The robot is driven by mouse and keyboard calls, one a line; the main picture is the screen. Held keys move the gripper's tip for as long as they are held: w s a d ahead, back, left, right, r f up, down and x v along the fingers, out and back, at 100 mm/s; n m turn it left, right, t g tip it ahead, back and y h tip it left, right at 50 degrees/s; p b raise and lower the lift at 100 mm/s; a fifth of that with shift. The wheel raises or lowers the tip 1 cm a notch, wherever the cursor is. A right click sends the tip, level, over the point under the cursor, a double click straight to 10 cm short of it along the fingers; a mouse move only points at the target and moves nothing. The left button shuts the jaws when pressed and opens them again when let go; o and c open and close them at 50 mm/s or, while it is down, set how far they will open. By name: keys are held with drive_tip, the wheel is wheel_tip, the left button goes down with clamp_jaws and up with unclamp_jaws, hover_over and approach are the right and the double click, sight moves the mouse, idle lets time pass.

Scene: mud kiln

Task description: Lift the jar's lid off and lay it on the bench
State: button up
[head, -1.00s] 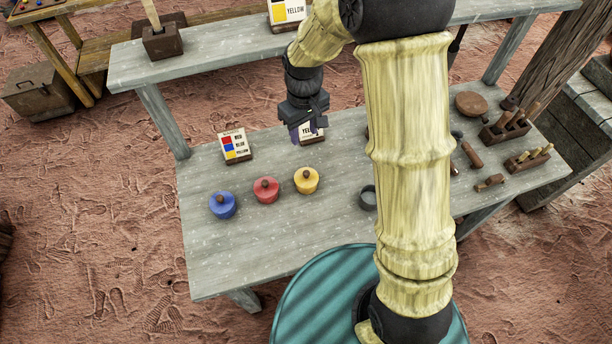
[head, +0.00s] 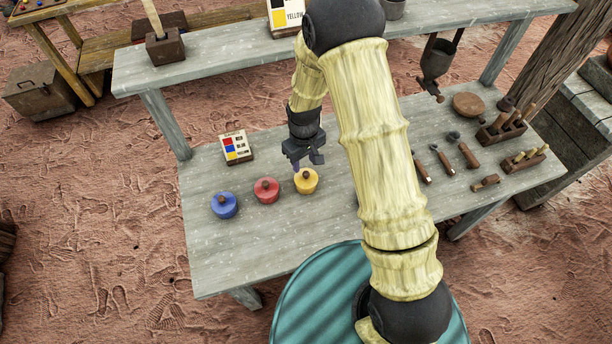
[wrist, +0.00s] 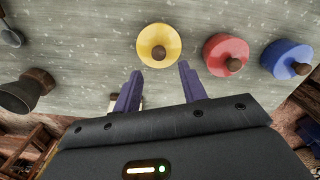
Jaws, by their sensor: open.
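Three lidded jars stand in a row on the grey bench (head: 215,267): a blue jar (head: 224,206), a red jar (head: 266,191) and a yellow jar (head: 306,182). Each lid has a round brown knob. In the wrist view the yellow jar (wrist: 159,50) is just beyond my fingertips, with the red jar (wrist: 226,56) and the blue jar (wrist: 287,60) to its right. My gripper (head: 303,163) is open and empty, above and just behind the yellow jar. Its two purple fingers (wrist: 160,68) point toward that jar, apart from it.
Chisel-like tools (head: 442,160) and wooden tool blocks (head: 503,128) lie at the bench's right. A raised shelf (head: 215,60) runs behind. The bench's front left is clear.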

sight(305, 173)
drive_tip(key=shift+f, duration=0.1)
drive_tip(key=f, duration=0.1)
drive_tip(key=f+p, duration=0.2)
drive_tip(key=f, duration=0.1)
drive_tip(key=shift+s+d+f, duration=0.1)
drive_tip(key=shift+s+d, duration=0.1)
drive_tip(key=shift+s, duration=0.1)
drive_tip(key=shift+f, duration=0.4)
drive_tip(key=shift+c, duration=0.4)
drive_tip(key=shift+w, duration=0.1)
drive_tip(key=c, duration=0.7)
clamp_jaws()
